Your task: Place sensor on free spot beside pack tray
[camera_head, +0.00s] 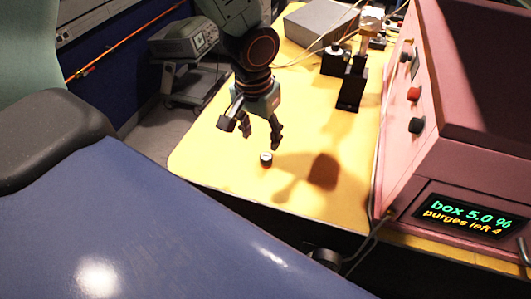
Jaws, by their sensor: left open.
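A small dark cylinder with a pale top (266,159), likely the sensor, stands on the yellow table top (215,165) near its front edge. My left gripper (250,135) hangs just above and slightly left of it, pointing down. Its fingers are spread and empty, and it looks apart from the cylinder. The gripper's shadow falls on the table to the right. I cannot make out a pack tray. My right gripper is not in view.
A pink cabinet (455,120) with knobs and a display reading "box 5.0 %, purges left 4" (465,215) stands at the right. Black stands (351,90) and a grey box (320,22) are at the back. The table's middle is clear. A blue surface (150,225) fills the foreground.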

